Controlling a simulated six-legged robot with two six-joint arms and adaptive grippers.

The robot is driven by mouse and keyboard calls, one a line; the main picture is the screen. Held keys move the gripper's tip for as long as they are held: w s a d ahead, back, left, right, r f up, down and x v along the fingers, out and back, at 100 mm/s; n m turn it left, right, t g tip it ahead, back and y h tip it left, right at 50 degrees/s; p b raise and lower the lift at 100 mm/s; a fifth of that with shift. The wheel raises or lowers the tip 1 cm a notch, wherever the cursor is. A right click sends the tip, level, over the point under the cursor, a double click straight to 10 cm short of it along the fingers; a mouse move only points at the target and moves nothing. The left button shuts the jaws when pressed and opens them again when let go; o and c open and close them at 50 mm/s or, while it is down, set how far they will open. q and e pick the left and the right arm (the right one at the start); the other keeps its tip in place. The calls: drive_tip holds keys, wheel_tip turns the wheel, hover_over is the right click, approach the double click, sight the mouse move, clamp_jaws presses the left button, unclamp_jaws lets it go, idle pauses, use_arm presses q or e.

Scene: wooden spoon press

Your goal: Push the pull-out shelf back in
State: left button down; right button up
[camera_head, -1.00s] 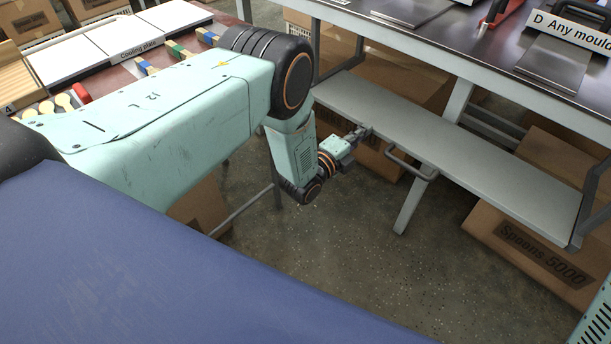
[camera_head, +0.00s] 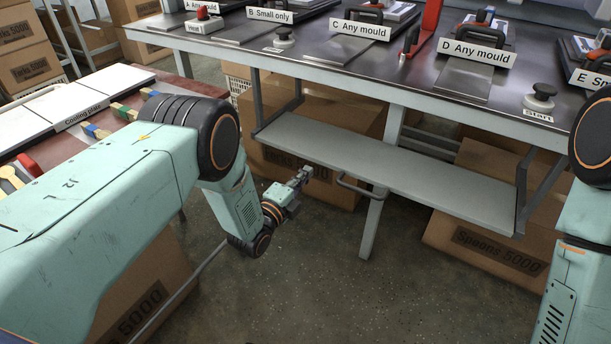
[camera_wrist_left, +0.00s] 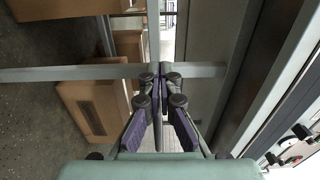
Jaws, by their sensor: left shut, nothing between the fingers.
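The pull-out shelf (camera_head: 425,178) is a flat grey board under the press table, with a bar handle (camera_head: 362,190) on its front edge. It sticks out toward me. My left gripper (camera_head: 304,175) is shut and empty, by the shelf's front edge and left of the handle. I cannot tell whether its tips touch the shelf. In the left wrist view its shut fingers (camera_wrist_left: 160,78) show close to grey bars and panels. My right arm shows at the right edge of the head view, but its gripper is out of view.
The press table (camera_head: 400,92) stands above the shelf, on pale legs (camera_head: 373,225). Cardboard boxes (camera_head: 490,245) stand under and behind the shelf. A table with a white cooling plate (camera_head: 50,105) is at the left.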

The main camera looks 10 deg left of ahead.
use_arm(q)
drive_tip(key=p+v, duration=0.3)
drive_tip(key=v, duration=0.6)
drive_tip(key=shift+s, duration=0.2)
drive_tip(key=shift+a+f, duration=0.1)
